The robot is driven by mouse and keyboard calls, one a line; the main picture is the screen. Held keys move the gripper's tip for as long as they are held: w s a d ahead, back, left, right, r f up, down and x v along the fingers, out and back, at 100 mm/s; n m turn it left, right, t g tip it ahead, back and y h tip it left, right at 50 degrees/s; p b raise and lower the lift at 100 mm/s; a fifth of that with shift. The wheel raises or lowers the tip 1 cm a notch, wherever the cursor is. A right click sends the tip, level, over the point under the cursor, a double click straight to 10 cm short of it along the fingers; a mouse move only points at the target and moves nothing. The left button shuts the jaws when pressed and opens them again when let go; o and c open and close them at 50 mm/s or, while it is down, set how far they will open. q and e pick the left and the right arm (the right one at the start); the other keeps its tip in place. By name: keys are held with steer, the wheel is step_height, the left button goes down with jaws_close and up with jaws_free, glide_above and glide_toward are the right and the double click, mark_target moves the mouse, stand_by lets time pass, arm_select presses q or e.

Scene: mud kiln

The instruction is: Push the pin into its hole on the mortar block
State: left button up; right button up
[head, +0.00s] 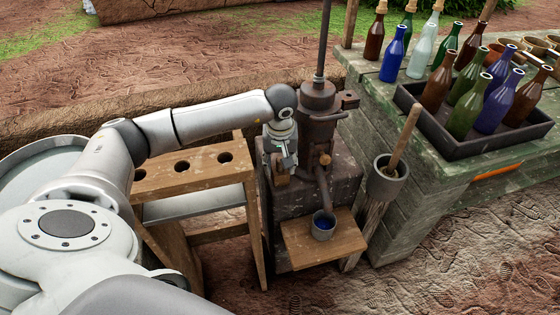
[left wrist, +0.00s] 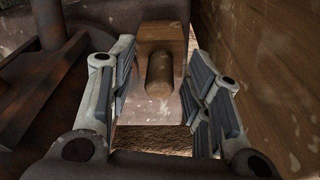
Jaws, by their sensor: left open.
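My left gripper (head: 281,158) points down beside the rusty iron press, above a small wooden piece (head: 281,181). In the left wrist view the gripper (left wrist: 163,105) is open, with a round wooden pin (left wrist: 160,70) between its fingers. The pin stands out from a square wooden block (left wrist: 163,36). A gap shows on both sides of it, so it is not gripped. I cannot see its hole. A grey mortar (head: 388,183) with a wooden pestle (head: 404,140) stands on a wooden post. My right gripper is not in view.
The iron press (head: 318,103) stands close right of the gripper on a dark block (head: 338,184). A wooden rack (head: 193,172) with round holes is at left. A small cup (head: 323,226) sits on a low wooden shelf (head: 297,244). A bottle tray (head: 458,150) is at right.

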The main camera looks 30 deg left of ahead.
arm_select(q)
step_height(320, 180, up, 8)
steer(key=shift+s+d, duration=0.3)
steer(key=shift+s, duration=0.15)
stand_by(0.4)
